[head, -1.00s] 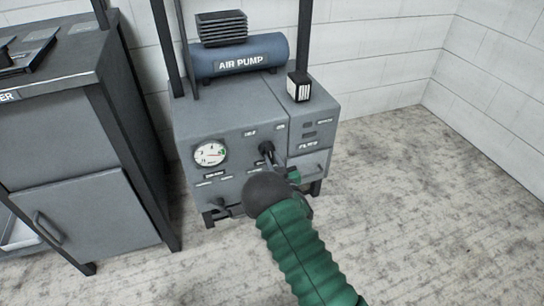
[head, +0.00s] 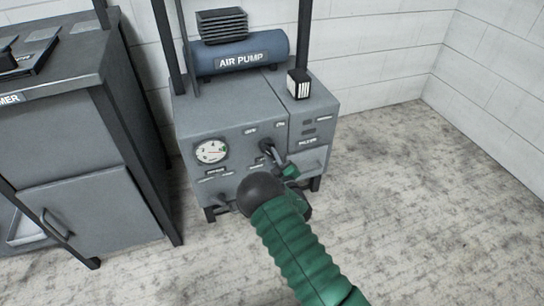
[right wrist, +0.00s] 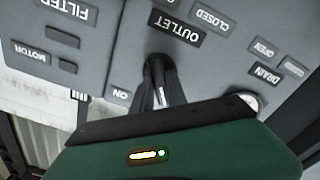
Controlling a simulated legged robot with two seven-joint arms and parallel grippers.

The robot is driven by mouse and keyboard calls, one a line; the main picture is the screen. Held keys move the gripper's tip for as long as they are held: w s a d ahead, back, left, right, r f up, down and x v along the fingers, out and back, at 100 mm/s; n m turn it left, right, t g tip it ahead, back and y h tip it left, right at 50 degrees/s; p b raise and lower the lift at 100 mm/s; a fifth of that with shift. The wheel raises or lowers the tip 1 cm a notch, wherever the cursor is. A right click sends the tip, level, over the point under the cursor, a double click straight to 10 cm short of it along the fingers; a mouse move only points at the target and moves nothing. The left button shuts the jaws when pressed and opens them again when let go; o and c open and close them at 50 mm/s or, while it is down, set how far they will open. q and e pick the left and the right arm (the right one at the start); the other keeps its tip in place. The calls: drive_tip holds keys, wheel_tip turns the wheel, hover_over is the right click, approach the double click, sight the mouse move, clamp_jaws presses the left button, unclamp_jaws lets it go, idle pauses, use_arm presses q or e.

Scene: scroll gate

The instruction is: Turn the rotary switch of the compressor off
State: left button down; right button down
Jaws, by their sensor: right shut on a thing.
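The compressor (head: 225,123) is a grey cabinet with a blue air pump tank (head: 241,55) on top. Its black rotary switch (head: 265,145) sits on the front panel, right of the round gauge (head: 211,151). It also shows in the right wrist view (right wrist: 157,68), near labels reading OUTLET and ON. My right gripper (head: 273,155) reaches the panel from below and is shut on the switch. The fingers hide part of the switch, so its exact setting is hard to read. My left gripper is out of view.
A grey cabinet (head: 95,215) with a door handle stands to the left, with a narrow gap between it and the compressor. A small black-and-white box (head: 298,84) sits on the compressor's top right. The floor (head: 420,210) to the right is clear.

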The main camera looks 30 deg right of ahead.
drive_tip(key=shift+f, duration=0.15)
drive_tip(key=c, duration=1.3)
unclamp_jaws()
drive_tip(key=shift+s, duration=0.1)
drive_tip(key=p+v, duration=0.7)
drive_tip(key=v, duration=0.9)
drive_tip(key=shift+s, duration=0.35)
